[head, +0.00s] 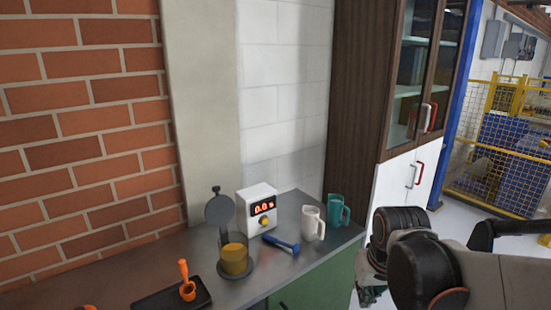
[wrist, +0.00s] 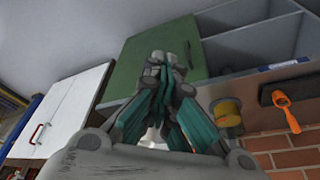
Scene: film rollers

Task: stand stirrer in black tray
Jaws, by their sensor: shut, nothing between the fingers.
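The black tray (head: 150,303) lies flat on the counter at the lower left of the head view; it also shows at the right of the wrist view (wrist: 268,92). An orange tool (head: 183,270) with a long handle and a rounded, cup-like lower end is at the tray; its handle points up. It also shows in the wrist view (wrist: 290,117). A blue T-shaped tool (head: 284,243) lies on the counter. I cannot tell which tool is the stirrer. My gripper (wrist: 166,62) is shut and empty, away from the counter; in the head view it is mostly hidden by my arm.
A brick wall (head: 80,120) rises behind.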

